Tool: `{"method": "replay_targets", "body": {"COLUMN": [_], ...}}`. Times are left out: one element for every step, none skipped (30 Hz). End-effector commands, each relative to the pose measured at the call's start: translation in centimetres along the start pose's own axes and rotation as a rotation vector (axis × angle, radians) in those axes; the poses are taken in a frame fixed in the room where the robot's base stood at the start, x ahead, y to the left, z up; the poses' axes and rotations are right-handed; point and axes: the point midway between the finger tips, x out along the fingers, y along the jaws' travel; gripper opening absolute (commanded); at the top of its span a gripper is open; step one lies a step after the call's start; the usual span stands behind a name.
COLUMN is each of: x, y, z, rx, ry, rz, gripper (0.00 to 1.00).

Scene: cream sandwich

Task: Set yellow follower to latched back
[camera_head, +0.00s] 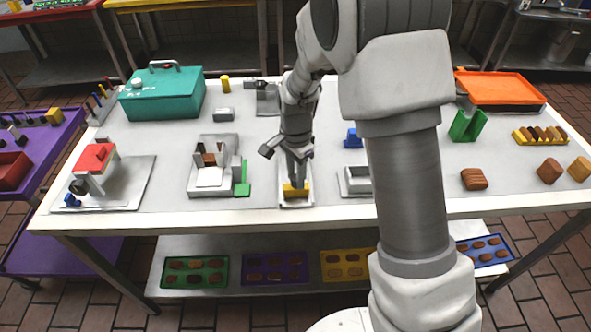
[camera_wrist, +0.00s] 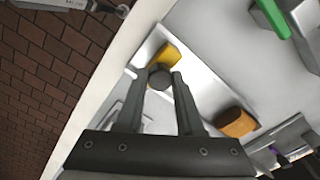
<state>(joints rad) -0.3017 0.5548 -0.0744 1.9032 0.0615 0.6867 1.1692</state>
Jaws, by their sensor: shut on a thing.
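The yellow follower (camera_head: 291,191) sits in a narrow pale tray (camera_head: 296,205) near the table's front edge. In the wrist view it is a yellow block (camera_wrist: 170,54) at one end of the metal channel, with a round dark grey knob (camera_wrist: 158,78) in front of it. My gripper (camera_head: 297,182) points down into the tray from above. In the wrist view, my fingertips (camera_wrist: 162,76) are close together around the knob, shut on the follower by it. My fingers hide part of the follower, and no latch can be made out.
An orange-brown block (camera_wrist: 235,122) lies in the channel's other end. A metal fixture with a green part (camera_head: 242,190) stands left of the tray, and a grey open box (camera_head: 357,181) stands close right. A blue piece (camera_head: 353,138) is behind that box. Clear table lies behind the tray.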

Motion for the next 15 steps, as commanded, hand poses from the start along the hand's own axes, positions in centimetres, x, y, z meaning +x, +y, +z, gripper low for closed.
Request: {"method": "replay_targets", "body": {"x": [-0.03, -0.04, -0.05, -0.05, -0.05, -0.05, -0.04, -0.04, -0.03, -0.02, -0.02, -0.01, -0.01, 0.0, 0.0], "y": [0.2, 0.25, 0.3, 0.34, 0.37, 0.41, 0.44, 0.46, 0.49, 0.51, 0.52, 0.53, 0.55, 0.56, 0.57], "z": [0.12, 0.14, 0.18, 0.2, 0.22, 0.24, 0.26, 0.27, 0.29, 0.3, 0.31, 0.32, 0.33, 0.34, 0.35], "rx": [0.0, 0.0, 0.0, 0.0, 0.0, 0.0, 0.0, 0.0, 0.0, 0.0, 0.0, 0.0, 0.0, 0.0, 0.0], "ry": [-0.001, -0.001, -0.001, -0.001, -0.001, -0.001, -0.001, -0.001, -0.002, -0.002, -0.002, -0.002, -0.003, -0.003, -0.003], "rz": [0.002, 0.002, 0.001, 0.002, 0.002, 0.002, 0.003, 0.003, 0.004, 0.004, 0.005, 0.005, 0.006, 0.006, 0.007], "gripper": [0.0, 0.0, 0.0, 0.0, 0.0, 0.0, 0.0, 0.0, 0.0, 0.0, 0.0, 0.0, 0.0, 0.0, 0.0]}}
